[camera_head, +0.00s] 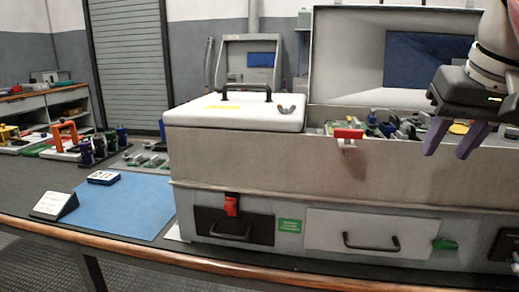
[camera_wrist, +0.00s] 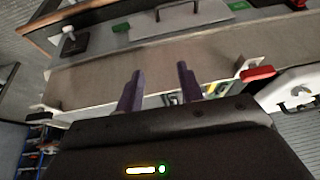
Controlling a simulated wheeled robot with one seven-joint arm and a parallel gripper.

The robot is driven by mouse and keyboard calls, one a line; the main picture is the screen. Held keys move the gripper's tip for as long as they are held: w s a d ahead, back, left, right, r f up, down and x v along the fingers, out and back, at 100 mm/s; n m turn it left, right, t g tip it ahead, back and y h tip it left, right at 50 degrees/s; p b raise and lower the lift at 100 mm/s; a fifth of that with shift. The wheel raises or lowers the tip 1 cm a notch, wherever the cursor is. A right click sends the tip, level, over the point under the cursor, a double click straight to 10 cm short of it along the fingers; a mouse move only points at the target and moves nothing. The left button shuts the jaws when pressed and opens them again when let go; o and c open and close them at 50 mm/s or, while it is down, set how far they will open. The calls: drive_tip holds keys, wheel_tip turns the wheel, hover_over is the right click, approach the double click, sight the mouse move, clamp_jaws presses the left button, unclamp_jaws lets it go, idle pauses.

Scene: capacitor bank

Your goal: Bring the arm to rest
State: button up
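My gripper (camera_head: 456,138) hangs at the upper right of the head view, in front of and above the right part of a large metal cabinet (camera_head: 240,155). Its two purple fingers point down and stand apart with nothing between them. The wrist view also shows the gripper (camera_wrist: 160,80) with a clear gap between its fingers. The cabinet's front wall and a drawer (camera_wrist: 190,18) lie beyond the fingers there. Most of my arm is outside the head view.
The cabinet has a white lid (camera_head: 240,112) with a black handle, a red latch (camera_head: 348,133) and an open compartment with mixed parts. A blue mat (camera_head: 125,205) with a small box (camera_head: 103,177) lies left. A sign (camera_head: 54,206) stands near the bench edge.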

drive_tip(key=s+a+f+n, duration=0.1)
drive_tip(key=a+f, duration=0.4)
drive_tip(key=f, duration=0.5)
drive_tip(key=s+a+f+n, duration=0.1)
drive_tip(key=a+f, duration=0.4)
drive_tip(key=f, duration=0.5)
drive_tip(key=s+a+f, duration=0.3)
drive_tip(key=a+f, duration=0.2)
drive_tip(key=f, duration=0.6)
drive_tip(key=shift+s+a+n+t+y, duration=0.15)
drive_tip(key=shift+s+n+t+y, duration=0.15)
drive_tip(key=shift+n+t, duration=0.1)
